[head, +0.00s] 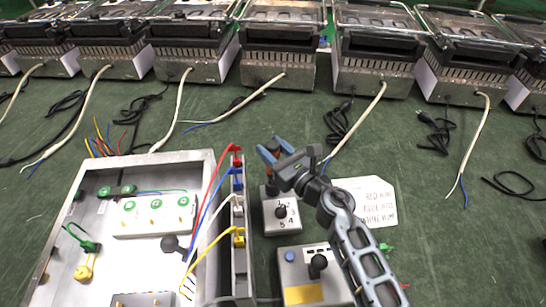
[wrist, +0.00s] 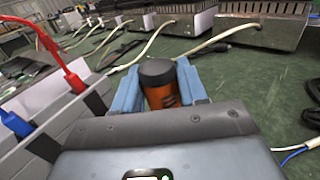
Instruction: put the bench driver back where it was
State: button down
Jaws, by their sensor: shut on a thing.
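The bench driver, with an orange handle and a black cap, is upright between the two blue fingers of my gripper (wrist: 160,82) in the wrist view. The driver (wrist: 160,90) is gripped at its handle; its lower end is hidden behind the gripper body. In the head view my gripper (head: 274,150) is just behind the small grey dial box (head: 270,218), right of the open metal case. The driver (head: 268,156) shows only as a small dark and orange patch there. I cannot tell whether its lower end touches anything.
The open metal case (head: 205,160) holds a white terminal block (head: 150,215) and has red, blue, white and yellow plugs along its right wall. A grey box with a black knob (head: 312,275) stands in front. A written card (head: 372,200) lies right. Grills with loose cords line the back.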

jog(key=shift+f, duration=0.75)
jog(key=shift+f+b, duration=0.4)
jog(key=shift+b, duration=0.15)
jog(key=c, duration=0.6)
grip_release()
jog(key=shift+r+p, duration=0.55)
jog(key=shift+p, duration=0.05)
jog(key=v, duration=1.2)
jog(key=shift+f, duration=0.2)
